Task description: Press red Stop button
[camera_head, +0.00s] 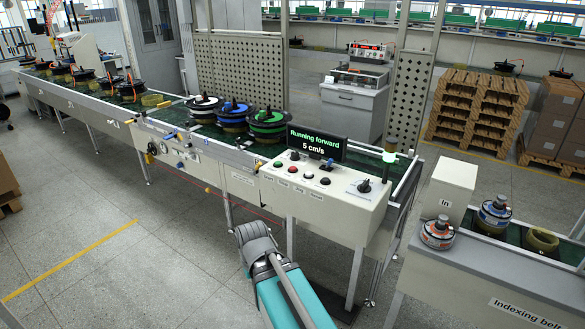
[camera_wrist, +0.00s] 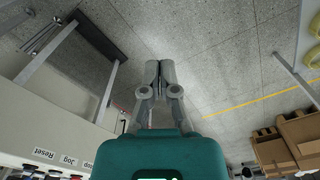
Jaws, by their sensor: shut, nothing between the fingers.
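In the head view, a cream control box (camera_head: 330,199) carries a row of small buttons. A green button (camera_head: 277,164) is at the left end, and the red Stop button (camera_head: 293,170) looks small and dark beside it. In the wrist view, the box's labels Reset, Jog and Stop show at the lower left, with the button tops partly cut off below them. My gripper (camera_wrist: 160,66) is shut and empty, its fingertips over the floor, apart from the box. In the head view my arm ends in front of the box, lower than the buttons.
A display (camera_head: 317,143) reading "Running forward 5 cm/s" stands behind the buttons, with a black knob (camera_head: 364,186) to the right. The conveyor (camera_head: 165,116) carries several hub motors. A second bench (camera_head: 490,268) is at the right.

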